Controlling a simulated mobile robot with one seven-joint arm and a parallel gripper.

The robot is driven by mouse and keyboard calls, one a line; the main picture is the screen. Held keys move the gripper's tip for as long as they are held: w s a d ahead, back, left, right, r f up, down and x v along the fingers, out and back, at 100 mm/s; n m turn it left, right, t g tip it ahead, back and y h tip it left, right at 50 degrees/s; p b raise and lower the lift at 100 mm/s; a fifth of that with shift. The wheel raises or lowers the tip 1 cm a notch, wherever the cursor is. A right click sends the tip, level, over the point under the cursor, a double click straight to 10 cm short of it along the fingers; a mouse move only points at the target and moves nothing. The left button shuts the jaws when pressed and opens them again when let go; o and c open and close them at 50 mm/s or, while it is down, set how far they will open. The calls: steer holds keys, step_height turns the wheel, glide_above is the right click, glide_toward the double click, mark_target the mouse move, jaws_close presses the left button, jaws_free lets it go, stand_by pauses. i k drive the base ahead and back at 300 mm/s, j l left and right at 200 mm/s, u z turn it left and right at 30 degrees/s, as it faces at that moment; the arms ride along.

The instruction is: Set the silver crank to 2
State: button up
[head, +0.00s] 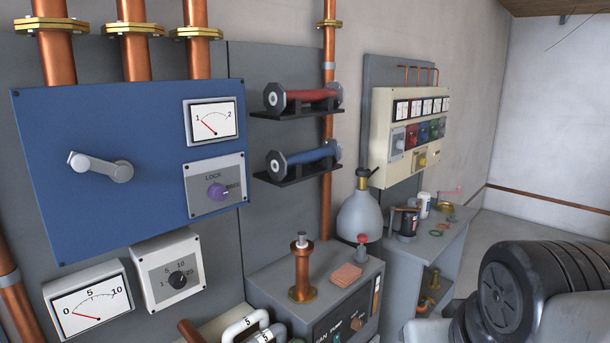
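The silver crank (100,166) is mounted on the front of a blue panel (100,215) at the left. Its hub is at the right and its arm points left and slightly up, ending in a short knob. A meter (213,121) at the panel's top right has a scale marked 1 and 2, and its red needle lies toward the left, near the 1 side. No gripper fingers show, and nothing is seen touching the crank.
Below the blue panel are a 0 to 10 meter (90,300) and a black dial (177,281). Red and blue cylinders sit on shelves to the right. A grey pump cabinet (325,290) with a copper post stands low at centre. Dark ribbed parts fill the lower right.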

mark_target(80, 162)
steer(key=u, duration=1.65)
